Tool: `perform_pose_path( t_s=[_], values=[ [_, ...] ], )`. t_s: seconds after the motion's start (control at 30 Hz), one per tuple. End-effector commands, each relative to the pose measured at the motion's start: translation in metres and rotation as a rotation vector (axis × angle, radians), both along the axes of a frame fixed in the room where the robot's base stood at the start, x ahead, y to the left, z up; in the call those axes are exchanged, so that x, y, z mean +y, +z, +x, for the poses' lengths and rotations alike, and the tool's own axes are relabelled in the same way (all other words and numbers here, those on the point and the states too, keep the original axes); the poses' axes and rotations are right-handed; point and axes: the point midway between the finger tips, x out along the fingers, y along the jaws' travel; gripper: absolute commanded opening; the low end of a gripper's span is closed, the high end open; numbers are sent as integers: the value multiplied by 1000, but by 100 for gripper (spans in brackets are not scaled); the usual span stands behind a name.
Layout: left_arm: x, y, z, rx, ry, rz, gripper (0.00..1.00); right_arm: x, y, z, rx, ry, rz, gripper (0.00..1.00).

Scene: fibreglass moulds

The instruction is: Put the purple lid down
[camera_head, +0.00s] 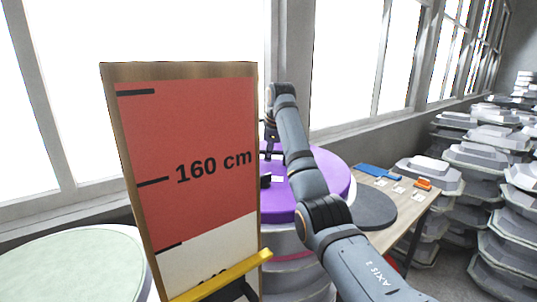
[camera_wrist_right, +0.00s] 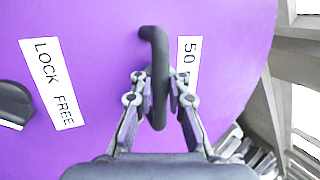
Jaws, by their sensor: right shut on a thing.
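The purple lid (camera_head: 335,180) is round and lies flat in the head view, above a pale drum (camera_head: 315,275); I cannot tell whether it rests on it. In the right wrist view the lid (camera_wrist_right: 85,110) fills most of the picture, with white labels "LOCK FREE" and "50" and a black knob (camera_wrist_right: 14,102) at the left. My right gripper (camera_wrist_right: 160,82) is shut on the lid's dark bent handle (camera_wrist_right: 158,50). In the head view my right arm partly covers the lid. My left gripper is not in view.
A framed red and white height board (camera_head: 190,150) marked "160 cm" stands in front, hiding the lid's left side. A pale green round top (camera_head: 75,265) is at lower left. Right of the lid are a dark disc (camera_head: 375,210), a wooden table (camera_head: 408,212) and stacked grey moulds (camera_head: 480,155).

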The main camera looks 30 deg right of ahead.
Motion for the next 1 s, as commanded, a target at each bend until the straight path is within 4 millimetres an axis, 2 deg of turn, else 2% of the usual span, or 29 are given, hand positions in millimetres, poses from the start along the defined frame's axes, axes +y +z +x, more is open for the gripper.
perform_pose_path(
  t_s=[0.33, 0.37, 0.53, 0.87, 1.0],
  values=[
    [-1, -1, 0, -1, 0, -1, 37, 0, -3, 0, -6, 0, -1, 0],
    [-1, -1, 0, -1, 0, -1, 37, 0, -4, 0, -1, 0, 0, 14],
    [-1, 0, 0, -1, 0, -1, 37, 0, -4, 0, -1, 0, 0, 37],
    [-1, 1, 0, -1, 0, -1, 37, 0, -1, 0, -1, 0, 0, 38],
    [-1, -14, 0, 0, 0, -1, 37, 3, 12, -8, -6, 1, 1, 38]
  ],
)
